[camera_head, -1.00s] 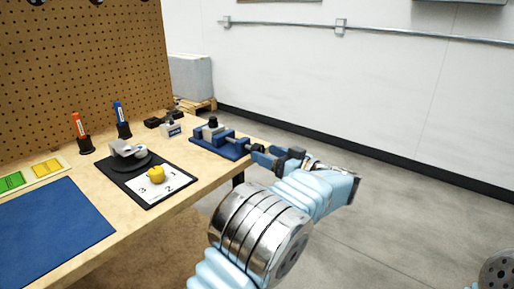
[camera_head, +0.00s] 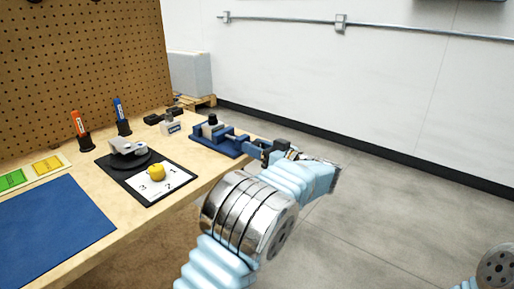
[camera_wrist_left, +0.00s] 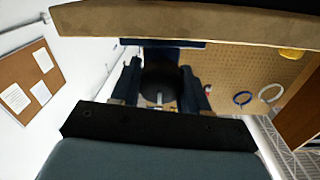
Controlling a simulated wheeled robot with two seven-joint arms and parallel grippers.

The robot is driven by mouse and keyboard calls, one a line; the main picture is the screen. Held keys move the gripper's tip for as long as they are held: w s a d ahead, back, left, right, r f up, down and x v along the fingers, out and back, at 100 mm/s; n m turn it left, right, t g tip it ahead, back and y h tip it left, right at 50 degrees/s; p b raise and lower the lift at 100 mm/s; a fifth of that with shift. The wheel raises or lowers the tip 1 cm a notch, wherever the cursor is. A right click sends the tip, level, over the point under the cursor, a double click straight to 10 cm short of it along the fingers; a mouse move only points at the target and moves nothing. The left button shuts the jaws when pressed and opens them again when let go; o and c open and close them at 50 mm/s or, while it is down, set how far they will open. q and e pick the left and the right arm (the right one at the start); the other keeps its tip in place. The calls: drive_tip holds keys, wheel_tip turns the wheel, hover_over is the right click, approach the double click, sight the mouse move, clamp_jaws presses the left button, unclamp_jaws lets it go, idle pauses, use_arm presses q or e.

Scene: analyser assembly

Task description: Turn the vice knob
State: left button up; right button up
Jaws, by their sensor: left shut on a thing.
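The blue vice (camera_head: 215,138) stands on its blue base at the table's right end, its screw pointing right past the edge. My left gripper (camera_head: 259,149) is at the outer end of this screw, just off the table. In the left wrist view, a dark round knob (camera_wrist_left: 160,78) sits between the two blue fingers of the left gripper (camera_wrist_left: 160,92), which is shut on it. In the head view the fingers hide the knob. My right gripper is not in view.
A black stand with a white numbered card and a yellow knob (camera_head: 156,171) is left of the vice. A small labelled block (camera_head: 171,127), marker holders and a blue mat (camera_head: 50,225) are on the table. The floor right of the table is clear.

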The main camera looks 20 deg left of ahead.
use_arm(q)
drive_tip(key=shift+m+b, duration=0.3)
drive_tip(key=shift+m, duration=0.1)
drive_tip(key=shift+m+b, duration=0.45)
drive_tip(key=shift+m, duration=1.55)
drive_tip(key=shift+w+m, duration=0.1)
drive_tip(key=shift+m, duration=0.8)
drive_tip(key=o, duration=1)
drive_tip(key=shift+o, duration=0.2)
